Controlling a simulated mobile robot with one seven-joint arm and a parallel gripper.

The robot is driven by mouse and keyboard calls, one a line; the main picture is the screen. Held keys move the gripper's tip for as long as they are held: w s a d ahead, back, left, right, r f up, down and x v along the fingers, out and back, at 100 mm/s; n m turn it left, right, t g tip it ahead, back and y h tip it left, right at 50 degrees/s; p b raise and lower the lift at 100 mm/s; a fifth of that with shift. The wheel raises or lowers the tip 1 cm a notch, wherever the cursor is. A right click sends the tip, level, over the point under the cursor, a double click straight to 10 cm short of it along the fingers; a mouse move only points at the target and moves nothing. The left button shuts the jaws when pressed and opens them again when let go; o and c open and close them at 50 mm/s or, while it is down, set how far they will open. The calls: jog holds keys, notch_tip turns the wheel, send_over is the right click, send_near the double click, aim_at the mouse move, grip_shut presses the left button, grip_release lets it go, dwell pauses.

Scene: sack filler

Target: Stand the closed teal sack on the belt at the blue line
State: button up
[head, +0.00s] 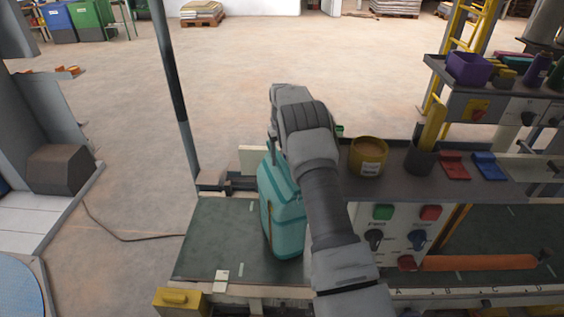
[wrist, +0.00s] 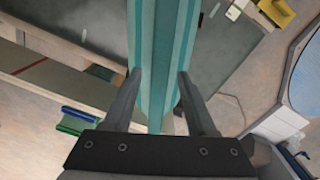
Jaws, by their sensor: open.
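The teal sack (head: 283,215) stands upright on the dark green belt (head: 215,240) in the head view, left of the control panel. Its top is partly hidden behind my arm and gripper. My gripper (head: 272,142) is at the top of the sack. In the wrist view my gripper (wrist: 158,77) is open, with one finger on each side of the sack (wrist: 160,40); I cannot tell whether either finger touches it. I see no blue line on the visible belt, only pale marks; part of the belt is hidden by the sack and my arm.
A control panel (head: 392,240) with buttons and knobs stands right of the sack. A yellow tub (head: 368,157) sits on the shelf behind it. A yellow block (head: 180,300) is at the belt's front left. A dark post (head: 172,90) rises behind the belt. The belt left of the sack is clear.

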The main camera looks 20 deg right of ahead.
jog(key=s+a+r+t, duration=0.1)
jog(key=s+a+r, duration=0.15)
jog(key=r, duration=0.95)
jog(key=s+a+r, duration=0.1)
jog(key=s+r, duration=0.3)
jog(key=r, duration=0.7)
jog(key=s+a+r+t, duration=0.2)
jog(key=s+a+r, duration=0.2)
jog(key=s+r, duration=0.5)
jog(key=s+a+f+t, duration=0.1)
jog(key=s+a, duration=0.1)
jog(key=s, duration=0.7)
jog(key=s+a+f, duration=0.2)
jog(key=s, duration=0.7)
jog(key=s+a+f+t, duration=0.1)
jog(key=s+a+f, duration=0.1)
jog(key=s, duration=0.7)
jog(key=shift+s+f+t, duration=0.2)
jog(key=shift+f+t, duration=0.05)
jog(key=shift+t, duration=0.05)
jog(key=shift+a, duration=0.1)
